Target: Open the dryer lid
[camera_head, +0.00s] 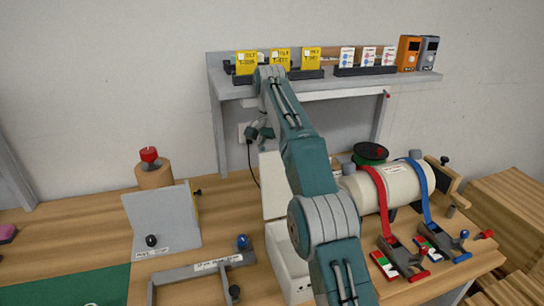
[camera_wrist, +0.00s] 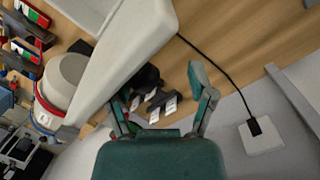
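A white box (camera_head: 291,270), which I take to be the dryer, stands on the bench, largely hidden behind my arm. Its pale lid (camera_head: 272,185) stands upright at the back of the box, so it looks raised. In the wrist view the lid appears as a large white slab (camera_wrist: 135,50) crossing the upper left, close to one finger. My gripper (camera_head: 262,133) is above and behind the lid, near the wall. In the wrist view my gripper (camera_wrist: 158,88) has its fingers spread with nothing held between them. Whether a finger touches the lid I cannot tell.
A shelf (camera_head: 350,84) with yellow and white cards is behind my arm. A cream cylinder (camera_head: 390,187) with red and blue straps is at right. A grey panel (camera_head: 162,220) and a grey bracket (camera_head: 205,268) are at left. A black cable (camera_wrist: 215,65) runs to a wall socket (camera_wrist: 262,135).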

